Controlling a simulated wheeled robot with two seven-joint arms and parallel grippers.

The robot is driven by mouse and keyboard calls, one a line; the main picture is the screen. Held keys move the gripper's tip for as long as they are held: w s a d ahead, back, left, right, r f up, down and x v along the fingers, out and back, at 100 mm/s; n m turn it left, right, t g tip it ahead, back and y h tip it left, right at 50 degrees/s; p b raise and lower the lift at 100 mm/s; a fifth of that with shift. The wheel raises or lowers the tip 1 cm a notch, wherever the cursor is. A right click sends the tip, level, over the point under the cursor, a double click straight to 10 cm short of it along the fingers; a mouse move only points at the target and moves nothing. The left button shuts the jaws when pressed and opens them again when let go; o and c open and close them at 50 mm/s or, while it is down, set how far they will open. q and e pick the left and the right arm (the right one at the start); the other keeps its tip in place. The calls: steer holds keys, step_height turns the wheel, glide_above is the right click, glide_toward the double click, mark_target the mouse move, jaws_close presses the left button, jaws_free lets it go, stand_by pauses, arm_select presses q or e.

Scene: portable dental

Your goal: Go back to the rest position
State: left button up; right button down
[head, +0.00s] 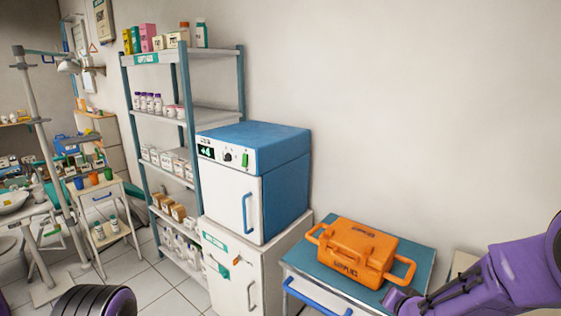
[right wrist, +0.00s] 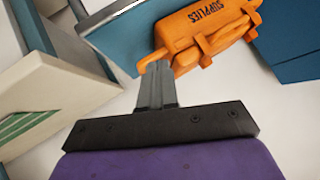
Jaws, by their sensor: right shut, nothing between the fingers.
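My right gripper (right wrist: 157,78) is shut and empty in the right wrist view, its grey fingers together. In the head view my purple right arm comes in from the right, and the gripper end (head: 392,298) is low in the frame, close to the right handle of the orange supplies case (head: 352,250). Whether they touch cannot be told. The case also shows in the right wrist view (right wrist: 205,30), beyond the fingertips. A dark and purple part of my left arm shows at the bottom left of the head view; the left gripper is not in view.
The case stands on a teal-topped cart (head: 325,218) by the wall. Left of it a blue box unit (head: 255,150) stands on a white cabinet (head: 232,262). A stocked shelf rack (head: 183,85) and a small trolley (head: 107,188) are farther left. Tiled floor is open between.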

steer(key=s+f+g, duration=0.2)
steer(key=s+f, duration=0.6)
steer(key=s, duration=0.4)
steer(key=s+d+f+n+g+h, duration=0.1)
steer(key=s+f+g, duration=0.1)
steer(key=s+f, duration=0.5)
steer(key=s+f+g, duration=0.3)
steer(key=s+f, duration=0.5)
steer(key=s, duration=0.8)
steer(key=shift+s+d+f+h, duration=0.2)
steer(key=shift+s+f+h, duration=0.1)
steer(key=shift+f, duration=0.05)
